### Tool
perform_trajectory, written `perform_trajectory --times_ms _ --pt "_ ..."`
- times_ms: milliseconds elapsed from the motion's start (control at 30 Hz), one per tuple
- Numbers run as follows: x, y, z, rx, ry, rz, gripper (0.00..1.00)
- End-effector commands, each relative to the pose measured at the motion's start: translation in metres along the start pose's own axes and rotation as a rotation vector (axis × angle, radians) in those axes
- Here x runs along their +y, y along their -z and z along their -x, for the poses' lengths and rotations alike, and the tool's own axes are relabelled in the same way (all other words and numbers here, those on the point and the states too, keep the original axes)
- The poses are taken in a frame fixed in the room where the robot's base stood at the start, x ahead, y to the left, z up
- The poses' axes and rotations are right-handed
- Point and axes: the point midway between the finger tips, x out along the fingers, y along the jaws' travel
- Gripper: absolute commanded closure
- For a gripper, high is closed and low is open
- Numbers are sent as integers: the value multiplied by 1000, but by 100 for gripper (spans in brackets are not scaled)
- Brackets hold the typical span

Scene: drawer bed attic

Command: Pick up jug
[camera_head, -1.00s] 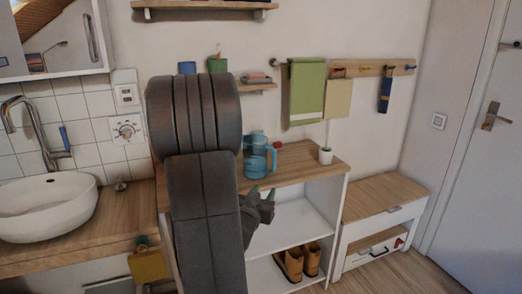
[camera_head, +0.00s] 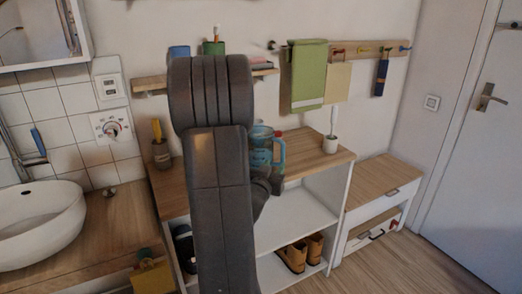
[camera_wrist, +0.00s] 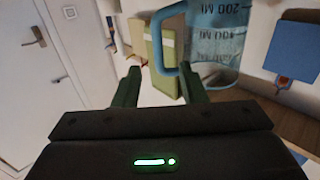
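The jug (camera_head: 261,149) is clear blue with a handle and stands on the wooden top of the white shelf unit, partly hidden behind my arm in the head view. In the wrist view the jug (camera_wrist: 217,40) shows large at the top, with dark volume marks and its blue handle on its left side. My gripper (camera_wrist: 158,82) has its two green fingers spread apart with nothing between them. The handle shows just beyond the gap between the fingers, nearer the right finger. I cannot tell whether they touch. In the head view the gripper is mostly hidden by my arm.
The shelf unit's wooden top (camera_head: 315,165) also holds a white cup with a brush (camera_head: 330,143) at right and a dark pot (camera_head: 161,153) at left. Shoes (camera_head: 300,252) lie on a lower shelf. A wall shelf (camera_head: 150,83) is above. A washbasin (camera_head: 38,222) is at left.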

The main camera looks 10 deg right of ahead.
Motion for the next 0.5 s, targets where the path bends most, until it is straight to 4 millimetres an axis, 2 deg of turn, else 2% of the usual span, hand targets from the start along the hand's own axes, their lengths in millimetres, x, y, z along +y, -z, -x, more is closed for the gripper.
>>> perform_trajectory --times_ms 33,133,367,500 --pt "1 0 -11 1 -4 -1 62" --pt "1 0 -28 1 -2 0 62" --pt "1 0 -46 0 -1 0 62" --pt "3 -3 -64 1 -3 0 62"
